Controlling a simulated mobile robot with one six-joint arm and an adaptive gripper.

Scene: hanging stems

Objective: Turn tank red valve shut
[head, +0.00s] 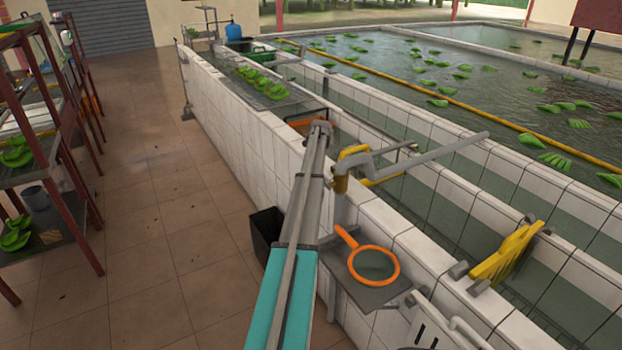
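I make out no red valve in the head view. My teal and grey arm reaches up from the bottom centre to a grey joint left of the fitting.
An orange hand net (374,263) lies on a grey shelf (362,294) on the wall. A black bin (266,238) stands on the floor left of my arm. A rack (75,160) stands at left; the tiled floor (150,230) between is clear.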

